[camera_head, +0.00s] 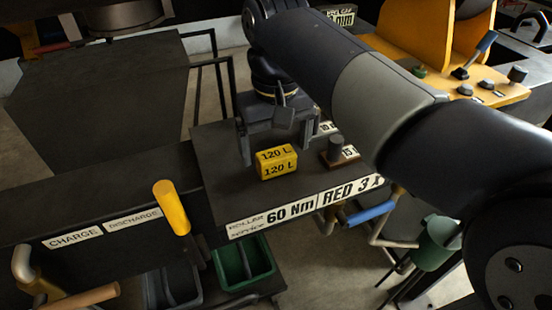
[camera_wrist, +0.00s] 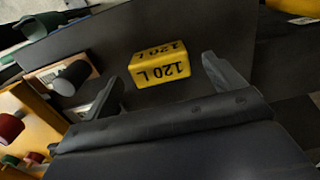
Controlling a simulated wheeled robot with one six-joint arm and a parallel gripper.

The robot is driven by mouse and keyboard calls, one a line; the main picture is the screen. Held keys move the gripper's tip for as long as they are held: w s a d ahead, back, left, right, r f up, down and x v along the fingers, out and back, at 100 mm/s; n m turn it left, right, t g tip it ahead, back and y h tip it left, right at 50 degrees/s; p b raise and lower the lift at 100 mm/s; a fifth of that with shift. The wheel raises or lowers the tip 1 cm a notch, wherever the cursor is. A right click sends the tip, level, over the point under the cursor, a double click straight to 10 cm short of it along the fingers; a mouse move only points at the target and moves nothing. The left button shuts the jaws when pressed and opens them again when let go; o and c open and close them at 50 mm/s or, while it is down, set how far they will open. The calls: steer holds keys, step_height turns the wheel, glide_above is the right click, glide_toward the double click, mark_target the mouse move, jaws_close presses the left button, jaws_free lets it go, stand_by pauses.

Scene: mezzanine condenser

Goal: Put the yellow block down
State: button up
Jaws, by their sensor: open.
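The yellow block (camera_head: 276,162), marked "120 L", sits on the dark bench top (camera_head: 215,160) near its front edge. In the wrist view the yellow block (camera_wrist: 160,66) lies just beyond and between the two fingertips. My gripper (camera_head: 262,142) is open and stands just behind the block in the head view. In the wrist view my gripper (camera_wrist: 165,75) has its fingers spread wide, with a visible gap to the block on each side. Nothing is held.
A dark knob on a brown base (camera_head: 337,152) stands close to the right of the block. The bench's front edge carries a white label strip (camera_head: 300,207). A yellow handle (camera_head: 172,207) rises at the front left. Bare bench top lies left of the block.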

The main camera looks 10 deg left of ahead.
steer(key=shift+f, duration=1.5)
steer(key=shift+c, duration=0.2)
steer(key=c, duration=1.1)
steer(key=shift+r, duration=0.1)
